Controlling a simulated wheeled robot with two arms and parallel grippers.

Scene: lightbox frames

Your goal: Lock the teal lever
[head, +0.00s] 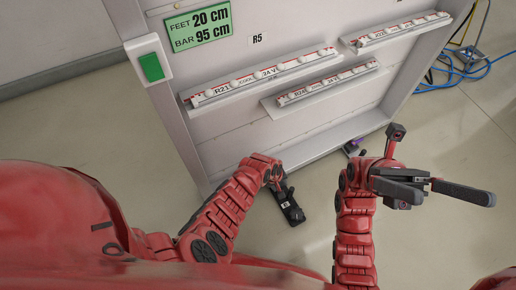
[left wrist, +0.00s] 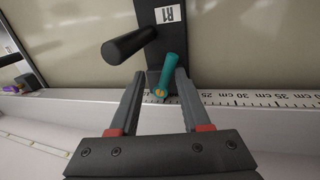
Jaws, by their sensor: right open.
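The teal lever (left wrist: 168,72) shows in the left wrist view, rising at a slight tilt from a dark bracket, with an orange-yellow spot at its near end. My left gripper (left wrist: 159,73) is open, with one finger on each side of the lever; I cannot tell whether either finger touches it. In the head view my left gripper (head: 291,208) is low in front of the panel's bottom edge, its fingers unclear and the lever not visible there. My right gripper (head: 440,190) is open and empty, well to the right.
A black round bar (left wrist: 130,45) sticks out beside the lever from a dark post labelled R1 (left wrist: 168,14). A ruler strip (left wrist: 260,99) runs along the pale rail. The white panel (head: 230,135) carries several labelled rails. Blue cables (head: 470,70) lie at far right.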

